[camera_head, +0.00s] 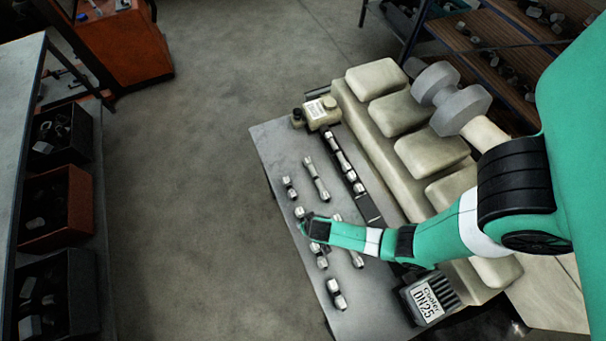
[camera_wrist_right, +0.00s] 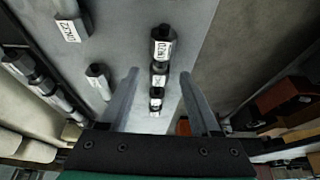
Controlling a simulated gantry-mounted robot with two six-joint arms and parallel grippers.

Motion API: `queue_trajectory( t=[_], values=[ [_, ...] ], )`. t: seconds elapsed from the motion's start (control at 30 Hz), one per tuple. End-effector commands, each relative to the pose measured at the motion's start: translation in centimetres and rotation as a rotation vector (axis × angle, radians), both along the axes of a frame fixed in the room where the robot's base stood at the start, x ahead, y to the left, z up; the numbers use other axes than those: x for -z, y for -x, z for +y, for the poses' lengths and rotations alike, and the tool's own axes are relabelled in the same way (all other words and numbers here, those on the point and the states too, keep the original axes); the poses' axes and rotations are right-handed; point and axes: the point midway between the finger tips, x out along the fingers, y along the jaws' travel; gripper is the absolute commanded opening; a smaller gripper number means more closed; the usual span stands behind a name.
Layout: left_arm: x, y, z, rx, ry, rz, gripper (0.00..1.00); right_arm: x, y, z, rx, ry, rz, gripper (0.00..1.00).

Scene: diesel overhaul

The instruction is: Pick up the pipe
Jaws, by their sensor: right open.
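Several metal pipe pieces with hex ends lie on a grey plate (camera_head: 275,150). A longer pipe (camera_head: 316,178) lies clear of my arm; another (camera_head: 350,245) is partly hidden behind it. I cannot tell which piece is the task's pipe. My right gripper (camera_head: 308,226) is low over the row of short fittings. In the right wrist view, the gripper (camera_wrist_right: 158,75) is open, with a column of labelled fittings (camera_wrist_right: 161,46) showing between its fingers. Contact cannot be told. A labelled piece (camera_wrist_right: 70,27) and a hex end (camera_wrist_right: 97,80) are left of the fingers. My left gripper is not in view.
The beige engine block (camera_head: 410,140) stands right of the plate, with a box labelled "Cooler DN25" (camera_head: 430,298) at its near end. A dark rail of fittings (camera_head: 345,165) runs along the block. Bins (camera_head: 55,205) stand at left. Open floor lies between.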

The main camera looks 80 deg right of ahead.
Motion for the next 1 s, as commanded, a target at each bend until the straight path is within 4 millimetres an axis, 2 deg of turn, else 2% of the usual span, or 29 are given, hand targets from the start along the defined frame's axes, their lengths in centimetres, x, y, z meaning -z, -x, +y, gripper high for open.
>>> queue_trajectory(
  t=[0.17,0.4,0.53,0.73,0.77,1.0],
  values=[
    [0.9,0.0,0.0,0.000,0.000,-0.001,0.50,0.8,-0.2,-0.2,0.001,0.000,0.000,0.64],
    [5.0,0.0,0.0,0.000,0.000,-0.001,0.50,4.7,-1.1,-1.3,0.002,0.000,-0.002,0.64],
    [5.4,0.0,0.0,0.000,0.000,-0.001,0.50,5.8,-1.5,-1.9,0.001,0.000,0.000,0.64],
    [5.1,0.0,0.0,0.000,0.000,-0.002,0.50,5.7,-1.5,-1.9,-0.001,0.000,0.000,0.64],
    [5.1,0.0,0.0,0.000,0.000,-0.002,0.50,5.7,-1.5,-1.9,-0.001,0.000,0.000,0.62],
    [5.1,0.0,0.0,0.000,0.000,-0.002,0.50,5.7,-1.5,-1.9,0.000,-0.001,-0.001,0.19]
  ],
)
